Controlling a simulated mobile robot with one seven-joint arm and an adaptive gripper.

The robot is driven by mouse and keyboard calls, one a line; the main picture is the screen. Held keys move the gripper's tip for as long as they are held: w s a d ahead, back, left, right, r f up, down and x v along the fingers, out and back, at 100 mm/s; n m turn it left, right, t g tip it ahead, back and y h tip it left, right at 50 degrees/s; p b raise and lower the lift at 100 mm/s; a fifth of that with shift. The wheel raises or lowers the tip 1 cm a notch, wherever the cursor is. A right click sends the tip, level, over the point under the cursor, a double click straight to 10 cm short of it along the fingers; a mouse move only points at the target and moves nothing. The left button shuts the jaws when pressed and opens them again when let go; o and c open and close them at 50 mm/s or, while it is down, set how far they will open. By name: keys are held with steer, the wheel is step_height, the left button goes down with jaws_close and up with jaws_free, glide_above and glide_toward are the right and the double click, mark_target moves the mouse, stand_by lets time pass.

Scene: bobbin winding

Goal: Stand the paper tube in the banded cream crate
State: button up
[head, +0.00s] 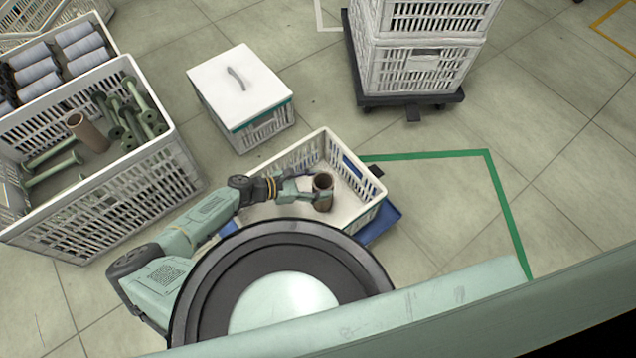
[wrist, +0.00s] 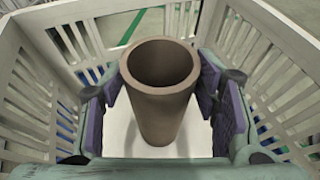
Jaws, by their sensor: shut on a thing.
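The brown paper tube (head: 323,183) is upright inside the open cream crate (head: 367,218) in the middle of the head view. In the wrist view the tube (wrist: 160,112) shows its open round top, with the crate's white floor around its lower part. My gripper (head: 312,193) reaches in from the left and is shut on the tube, with a purple-padded finger on each side in the wrist view. The tube is clear of the slatted walls (wrist: 45,90). I cannot tell whether its lower end touches the floor.
The crate sits over a blue base (head: 380,226). A white lidded box (head: 240,85) stands behind it. Stacked crates (head: 415,68) stand at the back right. Green floor tape (head: 490,180) lies right.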

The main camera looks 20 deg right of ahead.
steer(key=o, duration=1.5)
